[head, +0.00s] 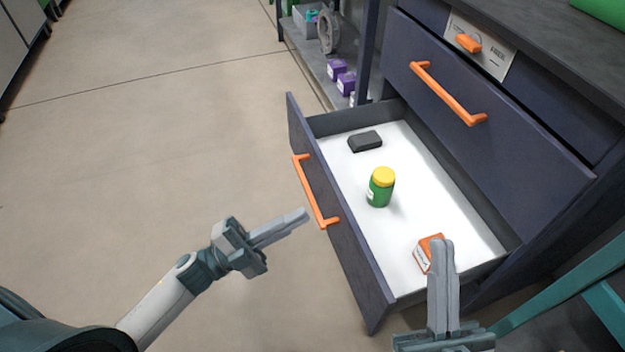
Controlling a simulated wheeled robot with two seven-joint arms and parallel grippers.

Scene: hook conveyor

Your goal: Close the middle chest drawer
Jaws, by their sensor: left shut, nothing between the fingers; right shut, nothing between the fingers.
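The dark blue chest stands at the right of the head view. One drawer (362,258) is pulled far out, with an orange handle (316,192) on its front. My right gripper (441,243) is shut and empty, over the near right end of the open drawer, partly hiding an orange and white box.
The open drawer holds a black block (365,141), a green jar with yellow lid (381,187) and the orange and white box (424,256). A shelf (312,62) with purple boxes stands behind. The floor (150,130) at left is clear.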

